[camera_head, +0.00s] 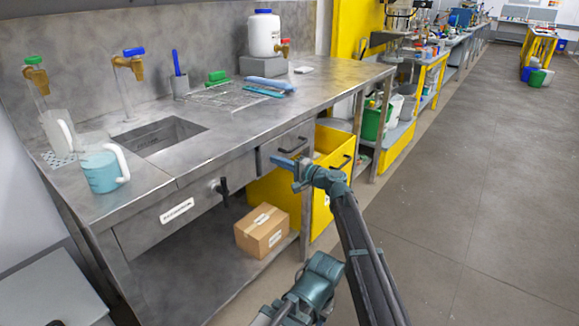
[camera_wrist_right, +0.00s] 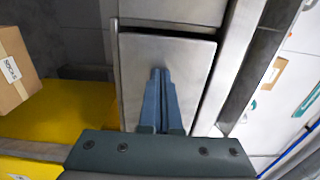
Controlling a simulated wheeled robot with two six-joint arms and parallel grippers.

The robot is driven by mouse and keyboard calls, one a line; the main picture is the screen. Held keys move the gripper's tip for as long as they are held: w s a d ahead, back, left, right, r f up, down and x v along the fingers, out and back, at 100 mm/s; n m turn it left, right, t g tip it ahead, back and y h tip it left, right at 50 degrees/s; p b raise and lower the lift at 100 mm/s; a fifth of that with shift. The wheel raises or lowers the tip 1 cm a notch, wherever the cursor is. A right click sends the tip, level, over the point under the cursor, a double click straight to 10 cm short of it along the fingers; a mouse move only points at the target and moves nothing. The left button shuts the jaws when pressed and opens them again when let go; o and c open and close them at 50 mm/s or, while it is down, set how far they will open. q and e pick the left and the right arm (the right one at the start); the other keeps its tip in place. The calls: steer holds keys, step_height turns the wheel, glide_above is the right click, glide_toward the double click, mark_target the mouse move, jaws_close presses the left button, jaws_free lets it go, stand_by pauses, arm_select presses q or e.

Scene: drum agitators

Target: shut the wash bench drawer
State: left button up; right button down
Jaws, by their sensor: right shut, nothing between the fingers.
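The wash bench (camera_head: 160,185) is grey metal with a sink in its top.
A yellow unit (camera_head: 318,200) with a dark handle stands beside the drawer, past my gripper. A cardboard box (camera_head: 262,231) sits on the lower shelf. A blue jug (camera_head: 100,170) and a white canister (camera_head: 263,34) stand on top. The floor (camera_head: 470,210) at right is clear.

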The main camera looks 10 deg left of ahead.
arm_select(q)
steer(key=shift+d, duration=0.1)
arm_select(e)
steer(key=shift+w+a, duration=0.35)
steer(key=shift+a, duration=0.25)
steer(key=shift+a+r, duration=0.1)
arm_select(q)
steer(key=shift+w+d, duration=0.1)
steer(key=shift+d, duration=0.45)
arm_select(e)
steer(key=v, duration=1.4)
steer(key=shift+s+d, duration=0.15)
steer(key=shift+d, duration=0.2)
